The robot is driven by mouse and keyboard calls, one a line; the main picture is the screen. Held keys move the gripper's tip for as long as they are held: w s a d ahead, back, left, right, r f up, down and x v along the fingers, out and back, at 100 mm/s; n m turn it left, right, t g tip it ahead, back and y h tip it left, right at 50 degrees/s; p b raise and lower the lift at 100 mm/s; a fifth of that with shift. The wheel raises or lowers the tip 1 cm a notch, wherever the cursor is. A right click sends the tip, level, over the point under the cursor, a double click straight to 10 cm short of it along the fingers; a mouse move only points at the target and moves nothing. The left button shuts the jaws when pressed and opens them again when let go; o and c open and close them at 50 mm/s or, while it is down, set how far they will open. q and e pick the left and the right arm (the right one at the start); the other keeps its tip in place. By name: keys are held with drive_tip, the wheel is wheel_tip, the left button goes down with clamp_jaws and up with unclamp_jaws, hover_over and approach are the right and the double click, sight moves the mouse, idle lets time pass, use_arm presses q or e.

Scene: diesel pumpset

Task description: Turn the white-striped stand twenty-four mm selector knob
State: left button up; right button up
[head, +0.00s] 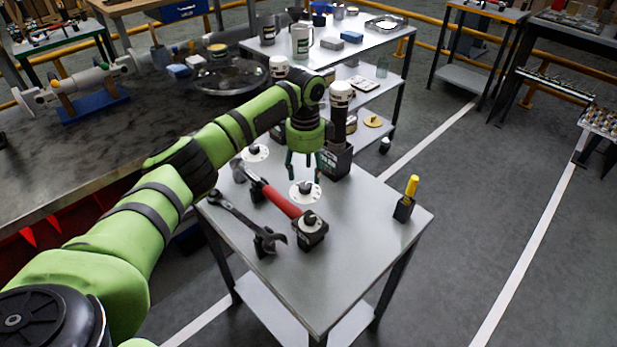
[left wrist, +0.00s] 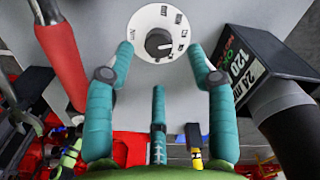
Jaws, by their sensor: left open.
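A round white dial (head: 305,191) with a black knob lies on the grey metal table (head: 375,215), below my left gripper. The dial (left wrist: 158,33) also shows in the left wrist view, with dark marks around its knob (left wrist: 158,44). My left gripper (head: 304,170) points down with its fingers spread and empty. In the left wrist view its fingertips (left wrist: 161,50) lie either side of the dial's near part; I cannot tell if they touch. A black stand (head: 336,162) beside it holds a thick black handle and reads "24 mm" in the left wrist view (left wrist: 262,68).
A second white dial (head: 255,153) lies farther back. A red-handled tool (head: 276,200) and a dark wrench (head: 238,215) rest on holders at the left. A yellow-handled tool (head: 411,187) stands at the right. The table's front right is clear.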

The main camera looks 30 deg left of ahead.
sight(305, 185)
use_arm(q)
drive_tip(key=f, duration=0.3)
drive_tip(key=shift+s+f, duration=0.2)
drive_tip(key=shift+f, duration=0.2)
drive_tip(key=shift+w+f, duration=0.1)
drive_tip(key=shift+f, duration=0.4)
clamp_jaws()
use_arm(e)
drive_tip(key=shift+s+r, duration=0.2)
drive_tip(key=shift+s, duration=0.1)
